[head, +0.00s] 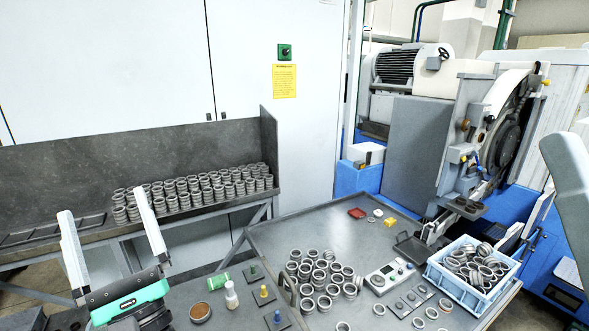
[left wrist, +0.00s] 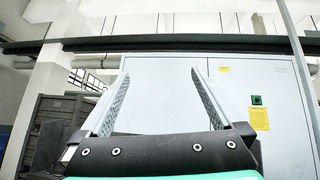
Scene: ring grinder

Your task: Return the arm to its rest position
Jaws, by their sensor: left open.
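My left gripper (head: 102,203) is at the lower left of the head view, its two pale fingers spread wide and pointing up. Nothing is between them. It is raised in front of the left bench and the stacked rings (head: 190,190). In the left wrist view the open fingers (left wrist: 158,73) frame only the pale cabinet wall (left wrist: 160,110). My right gripper is not in view. A smooth grey part at the right edge of the head view may be my right arm.
A grey table (head: 285,235) holds loose rings (head: 320,278), a gauge box (head: 390,274) and a blue crate (head: 440,285) of rings. The grinder (head: 490,140) stands at the back right.

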